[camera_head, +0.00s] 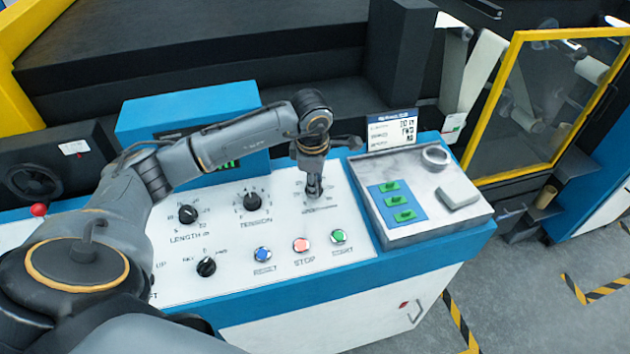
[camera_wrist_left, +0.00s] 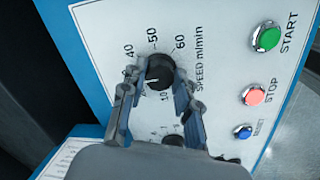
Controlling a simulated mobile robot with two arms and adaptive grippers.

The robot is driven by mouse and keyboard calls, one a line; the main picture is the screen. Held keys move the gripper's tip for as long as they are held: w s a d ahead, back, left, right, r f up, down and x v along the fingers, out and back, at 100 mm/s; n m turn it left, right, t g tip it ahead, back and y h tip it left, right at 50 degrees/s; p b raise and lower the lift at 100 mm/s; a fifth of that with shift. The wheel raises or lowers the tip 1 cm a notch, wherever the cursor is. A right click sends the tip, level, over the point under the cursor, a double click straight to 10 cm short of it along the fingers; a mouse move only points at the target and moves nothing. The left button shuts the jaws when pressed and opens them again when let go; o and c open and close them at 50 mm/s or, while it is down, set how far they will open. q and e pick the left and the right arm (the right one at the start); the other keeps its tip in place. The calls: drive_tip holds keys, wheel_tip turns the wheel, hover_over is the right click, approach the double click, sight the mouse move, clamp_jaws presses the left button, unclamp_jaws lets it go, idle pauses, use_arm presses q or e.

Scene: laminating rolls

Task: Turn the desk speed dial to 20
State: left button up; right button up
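The black speed dial (camera_wrist_left: 160,72) sits on the white panel, labelled SPEED m/min in the left wrist view. A pale line shows on its lower left part. The 10, 40, 50 and 60 marks are readable; the marks between 10 and 40 are hidden by a finger. My left gripper (camera_wrist_left: 155,88) has one finger on each side of the dial, with a gap at the left finger; contact at the right finger is unclear. In the head view my left gripper (camera_head: 314,190) points down over the dial and hides it. My right gripper is not in view.
The tension dial (camera_head: 251,202) and length dial (camera_head: 188,214) are left of the gripper. The blue reset (camera_head: 263,254), red stop (camera_head: 301,245) and green start (camera_head: 338,237) buttons are in front. A grey tray (camera_head: 455,225) with green pieces lies to the right.

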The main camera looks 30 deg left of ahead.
use_arm(q)
clamp_jaws()
drive_tip(key=n+b, duration=0.3)
drive_tip(key=shift+f, duration=0.2)
drive_tip(key=n+b, duration=0.3)
drive_tip(key=n, duration=0.1)
drive_tip(key=shift+r+t, duration=0.1)
drive_tip(key=shift+t, duration=0.2)
drive_tip(key=shift+r+n+y+b, duration=0.1)
drive_tip(key=shift+n+y+b, duration=0.25)
drive_tip(key=shift+n, duration=0.55)
drive_tip(key=o, duration=1)
unclamp_jaws()
drive_tip(key=shift+r, duration=0.15)
